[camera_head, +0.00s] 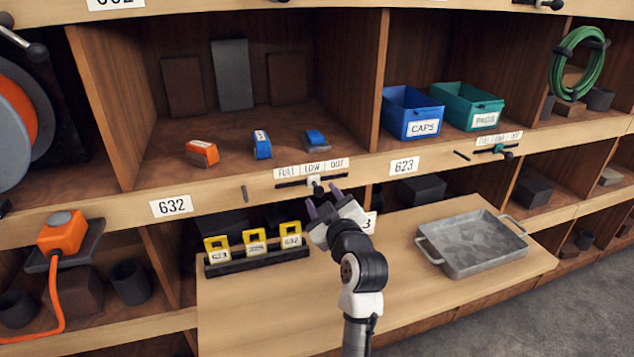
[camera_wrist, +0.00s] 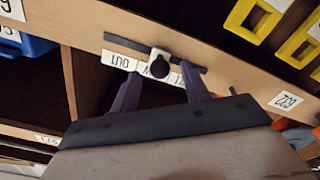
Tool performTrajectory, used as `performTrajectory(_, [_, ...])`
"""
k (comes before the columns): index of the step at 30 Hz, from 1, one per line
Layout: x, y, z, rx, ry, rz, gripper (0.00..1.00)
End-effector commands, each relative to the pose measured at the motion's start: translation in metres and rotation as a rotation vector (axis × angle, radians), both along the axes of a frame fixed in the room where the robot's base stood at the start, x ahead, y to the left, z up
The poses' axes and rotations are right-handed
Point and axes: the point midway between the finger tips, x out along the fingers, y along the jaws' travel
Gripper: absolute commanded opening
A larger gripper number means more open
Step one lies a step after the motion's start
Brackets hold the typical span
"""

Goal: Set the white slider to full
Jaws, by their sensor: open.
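The white slider (camera_head: 315,186) has a black knob and sits on a dark slot in the shelf edge, below the strip (camera_head: 311,168) marked FULL, LOW and OUT. It stands under LOW, near the slot's middle. My gripper (camera_head: 323,199) is open just in front of the slider, its purple fingers pointing at the shelf edge. In the wrist view, where the labels appear upside down, the slider (camera_wrist: 160,62) shows between the two fingertips (camera_wrist: 158,76). The fingers look apart from the knob; exact depth is hard to tell.
A rack of yellow tags (camera_head: 255,255) and a metal tray (camera_head: 472,243) rest on the wooden board below. A second slider with a teal handle (camera_head: 499,149) is farther right.

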Motion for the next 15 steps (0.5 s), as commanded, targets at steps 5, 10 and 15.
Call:
performTrajectory(5, [0.029,0.009,0.003,0.000,0.000,0.000,0.46])
performTrajectory(10, [0.043,0.015,0.001,0.001,0.000,0.001,0.46])
performTrajectory(15, [0.047,0.016,0.000,0.000,0.000,0.000,0.46])
